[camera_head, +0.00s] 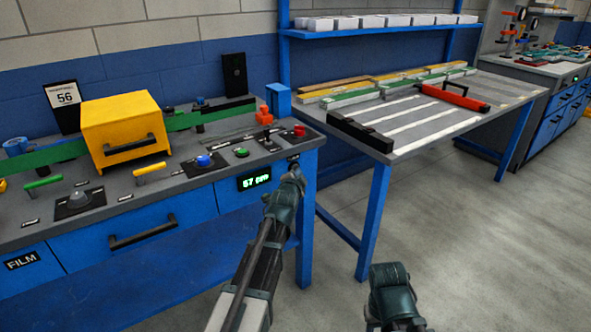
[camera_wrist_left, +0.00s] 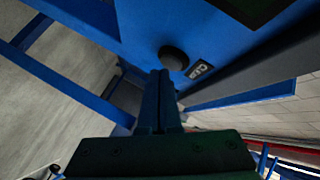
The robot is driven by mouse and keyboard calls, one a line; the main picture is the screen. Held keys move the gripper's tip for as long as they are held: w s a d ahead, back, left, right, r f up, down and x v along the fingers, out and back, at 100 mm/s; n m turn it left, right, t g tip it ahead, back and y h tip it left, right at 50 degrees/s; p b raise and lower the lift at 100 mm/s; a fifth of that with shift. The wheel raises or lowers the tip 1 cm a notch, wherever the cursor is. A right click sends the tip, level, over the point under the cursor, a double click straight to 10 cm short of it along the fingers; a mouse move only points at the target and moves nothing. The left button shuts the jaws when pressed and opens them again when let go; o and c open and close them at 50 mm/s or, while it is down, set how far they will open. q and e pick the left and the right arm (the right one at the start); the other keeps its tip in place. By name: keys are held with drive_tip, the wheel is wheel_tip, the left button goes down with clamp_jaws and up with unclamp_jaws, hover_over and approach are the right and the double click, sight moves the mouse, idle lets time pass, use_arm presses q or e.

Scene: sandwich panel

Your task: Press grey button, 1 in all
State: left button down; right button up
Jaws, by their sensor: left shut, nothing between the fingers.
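A dark grey round button (camera_wrist_left: 173,58) sits on the blue front face of the bench, beside a small label, in the left wrist view. In the head view the button is at the right end of the front panel, mostly hidden by my left gripper (camera_head: 295,172). My left gripper is shut and empty; its fingertips (camera_wrist_left: 161,76) point at the panel, close below the button in the wrist view. I cannot tell whether they touch it. The button's press state cannot be told.
A green-lit display (camera_head: 255,180) is left of the gripper. Blue (camera_head: 203,161), green (camera_head: 242,152) and red (camera_head: 299,131) buttons sit on the bench top. A yellow box (camera_head: 122,125) stands at left. A second table (camera_head: 420,120) stands right; the floor between is clear.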

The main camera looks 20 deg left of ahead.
use_arm(q)
drive_tip(key=shift+w+a, duration=0.3)
drive_tip(key=shift+a, duration=0.05)
idle(0.8)
drive_tip(key=shift+s+d, duration=0.55)
drive_tip(key=shift+d, duration=0.1)
idle(0.4)
drive_tip(key=shift+s+d, duration=0.8)
drive_tip(key=shift+d, duration=0.2)
drive_tip(key=shift+s+d, duration=0.75)
drive_tip(key=shift+d, duration=0.25)
